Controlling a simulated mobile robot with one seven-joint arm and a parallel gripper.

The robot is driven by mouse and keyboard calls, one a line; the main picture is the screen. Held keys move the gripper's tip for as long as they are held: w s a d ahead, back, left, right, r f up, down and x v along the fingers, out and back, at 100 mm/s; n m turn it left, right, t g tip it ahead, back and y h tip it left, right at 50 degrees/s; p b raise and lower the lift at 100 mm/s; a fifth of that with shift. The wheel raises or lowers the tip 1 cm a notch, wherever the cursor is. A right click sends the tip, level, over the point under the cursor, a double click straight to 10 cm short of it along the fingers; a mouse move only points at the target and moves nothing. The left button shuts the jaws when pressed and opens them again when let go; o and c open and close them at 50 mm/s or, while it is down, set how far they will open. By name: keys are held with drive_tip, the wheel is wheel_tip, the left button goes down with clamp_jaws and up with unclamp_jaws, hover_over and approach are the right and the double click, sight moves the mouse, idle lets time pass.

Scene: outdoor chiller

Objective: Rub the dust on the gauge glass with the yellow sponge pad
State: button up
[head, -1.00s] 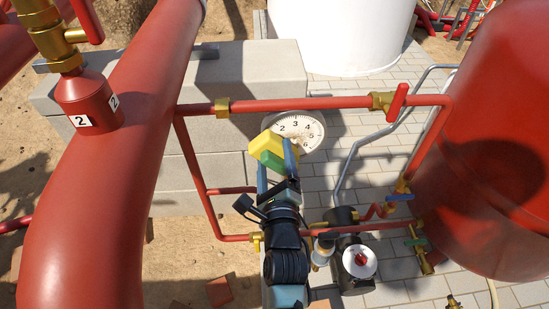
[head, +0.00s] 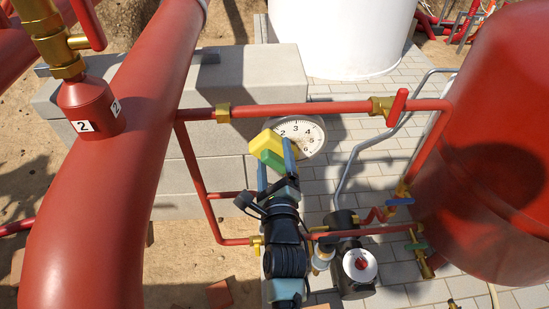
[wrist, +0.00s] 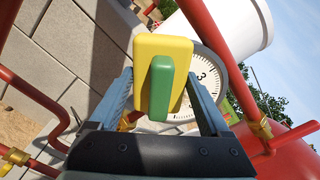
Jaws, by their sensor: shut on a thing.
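The yellow sponge pad (head: 265,142) with its green grip (head: 272,161) is held between the two blue fingers of my gripper (head: 276,168). In the wrist view, my gripper (wrist: 162,95) is shut on the green grip (wrist: 161,88), with the yellow pad (wrist: 146,46) beyond it. The round white gauge (head: 304,133) is just right of the pad, which overlaps its left edge in the picture. The gauge also shows behind the pad in the wrist view (wrist: 208,78). I cannot tell whether pad and glass touch. A faint brownish patch shows low on the dial.
A red pipe (head: 300,108) runs just above the gauge, with a red-handled valve (head: 396,107) to its right. A grey block wall (head: 225,90) stands behind on the left. A large red tank (head: 490,140) is at right. A black pump (head: 347,265) sits below.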

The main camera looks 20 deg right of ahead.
drive_tip(key=shift+w, duration=0.35)
drive_tip(key=shift+d, duration=0.1)
